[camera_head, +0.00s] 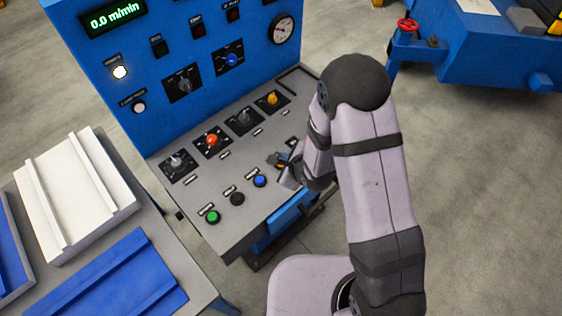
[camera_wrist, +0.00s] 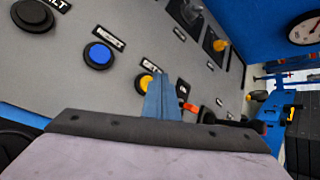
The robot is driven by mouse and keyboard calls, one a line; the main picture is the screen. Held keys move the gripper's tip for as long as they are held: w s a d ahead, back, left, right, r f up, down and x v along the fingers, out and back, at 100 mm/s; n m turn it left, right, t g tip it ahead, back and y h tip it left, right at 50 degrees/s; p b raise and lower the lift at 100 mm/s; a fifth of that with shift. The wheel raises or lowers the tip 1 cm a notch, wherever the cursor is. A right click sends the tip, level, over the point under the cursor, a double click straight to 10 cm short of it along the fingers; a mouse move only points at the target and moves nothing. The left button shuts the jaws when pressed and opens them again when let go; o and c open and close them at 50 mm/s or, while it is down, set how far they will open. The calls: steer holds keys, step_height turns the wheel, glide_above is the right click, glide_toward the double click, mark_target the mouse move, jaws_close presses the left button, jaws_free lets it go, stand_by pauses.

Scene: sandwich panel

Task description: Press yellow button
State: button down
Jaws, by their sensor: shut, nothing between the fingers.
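The yellow button (camera_wrist: 146,81) is in the wrist view, in the row beyond the blue button (camera_wrist: 98,54). My gripper (camera_wrist: 162,84) is shut and empty, its tip beside the yellow button and covering part of it. I cannot tell whether they touch. In the head view my gripper (camera_head: 276,160) is low over the grey console, to the right of the blue button (camera_head: 260,180). The yellow button is mostly hidden there by my gripper and wrist.
A green button (camera_head: 213,216) and a black button (camera_head: 237,198) continue the row to the left. Behind are rotary knobs, including a red one (camera_head: 211,140) and a yellow one (camera_head: 272,98). A blue upright panel (camera_head: 165,110) with a gauge (camera_head: 282,29) rises behind the console.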

steer(key=shift+f, duration=0.2)
steer(key=shift+f+b, duration=0.25)
steer(key=shift+b, duration=0.1)
steer(key=shift+f+b, duration=0.35)
steer(key=shift+f, duration=0.1)
stand_by(0.8)
steer(key=shift+r, duration=0.15)
steer(key=shift+r+p, duration=0.7)
steer(key=shift+p, duration=0.05)
step_height(320, 180, up, 5)
steer(key=p, duration=0.4)
stand_by(0.4)
stand_by(0.8)
